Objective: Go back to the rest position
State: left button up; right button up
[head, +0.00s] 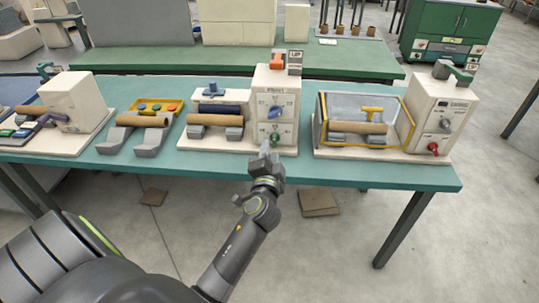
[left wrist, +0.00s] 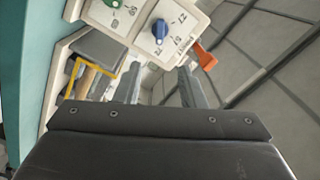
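My left gripper (head: 266,158) is at the front edge of the green table (head: 390,176), in front of the middle machine (head: 276,85). That machine has a blue dial (head: 275,112), a green knob (head: 275,138) and an orange lever (head: 277,62) on top. In the left wrist view the fingers (left wrist: 159,88) stand apart with nothing between them. The blue dial (left wrist: 160,30) and green knob (left wrist: 114,4) show beyond them. From the head view I cannot tell whether the fingertips touch the machine. My right gripper is not in view.
A machine with a yellow-framed guard (head: 409,125) and red knob (head: 433,147) stands at right. Rollers (head: 144,120) and another white machine (head: 75,105) stand at left. A second table (head: 180,59) is behind. Floor in front right is open.

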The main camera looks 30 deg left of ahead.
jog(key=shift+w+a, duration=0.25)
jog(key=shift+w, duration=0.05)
pick_arm(q)
jog(key=s+f+g+h, duration=0.2)
jog(key=s+f, duration=0.2)
jog(key=f, duration=0.7)
jog(key=s+d+f+n+g+h, duration=0.1)
jog(key=s+f+g, duration=0.25)
jog(key=f, duration=0.85)
jog(key=s+f+g+h, duration=0.2)
jog(key=s+f, duration=0.3)
jog(key=f, duration=0.6)
jog(key=s+f+n+g, duration=0.2)
jog(key=s+f, duration=0.4)
jog(key=s, duration=0.5)
jog(key=s+d+f+n+g+h, duration=0.1)
jog(key=s+f, duration=0.5)
jog(key=s, duration=0.6)
jog(key=s+f+n+g+h, duration=0.1)
jog(key=s+f+n+g, duration=0.2)
jog(key=s+f, duration=0.4)
jog(key=s+g, duration=0.1)
jog(key=s, duration=0.4)
jog(key=shift+d, duration=0.15)
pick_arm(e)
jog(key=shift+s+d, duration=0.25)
